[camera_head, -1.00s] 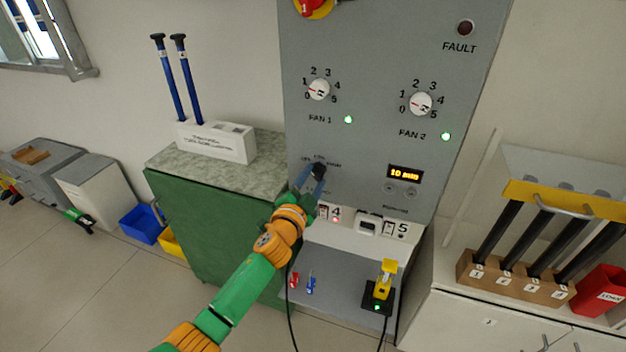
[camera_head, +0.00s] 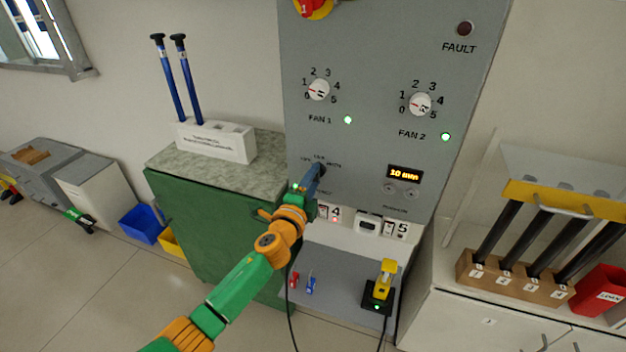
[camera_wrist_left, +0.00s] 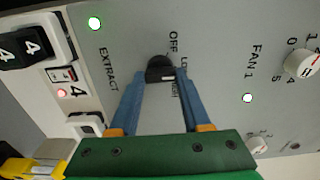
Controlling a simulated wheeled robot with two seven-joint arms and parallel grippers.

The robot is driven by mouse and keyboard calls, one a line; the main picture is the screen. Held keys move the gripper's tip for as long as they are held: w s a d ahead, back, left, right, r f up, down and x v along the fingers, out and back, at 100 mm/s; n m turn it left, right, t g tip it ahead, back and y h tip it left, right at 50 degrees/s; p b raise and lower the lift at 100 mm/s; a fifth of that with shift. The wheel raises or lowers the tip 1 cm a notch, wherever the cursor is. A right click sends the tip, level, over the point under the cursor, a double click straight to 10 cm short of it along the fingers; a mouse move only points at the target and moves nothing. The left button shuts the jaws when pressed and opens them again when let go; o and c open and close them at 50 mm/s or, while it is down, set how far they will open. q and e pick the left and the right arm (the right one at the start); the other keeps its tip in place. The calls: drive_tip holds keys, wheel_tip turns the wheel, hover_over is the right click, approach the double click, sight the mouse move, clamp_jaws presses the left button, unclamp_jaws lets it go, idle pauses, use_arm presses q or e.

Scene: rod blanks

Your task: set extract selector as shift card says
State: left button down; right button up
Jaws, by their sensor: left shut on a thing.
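The extract selector is a small black knob (camera_wrist_left: 160,70) on the grey panel (camera_head: 385,60), with OFF, LOW and a partly covered third label around it. My left gripper (camera_head: 318,172) is shut on the knob; its two blue fingers stand on either side of it in the left wrist view (camera_wrist_left: 158,80). The fingers hide part of the knob, and I cannot tell which label it points to. A lit whitish-green lamp (camera_wrist_left: 95,23) is beside the word EXTRACT. I cannot make out a shift card. My right gripper is out of view.
Fan 1 dial (camera_head: 318,89) and fan 2 dial (camera_head: 420,104) sit above, each with a green lamp. A timer display (camera_head: 405,173) reads 10 min. Below are numbered switches and a shelf with a yellow device (camera_head: 382,285). A green cabinet (camera_head: 215,225) stands close left.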

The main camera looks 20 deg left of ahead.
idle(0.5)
use_arm(q)
drive_tip(key=shift+c, duration=1.8)
unclamp_jaws()
drive_tip(key=s, duration=0.7)
drive_tip(key=shift+a, duration=0.15)
drive_tip(key=shift+f, duration=0.15)
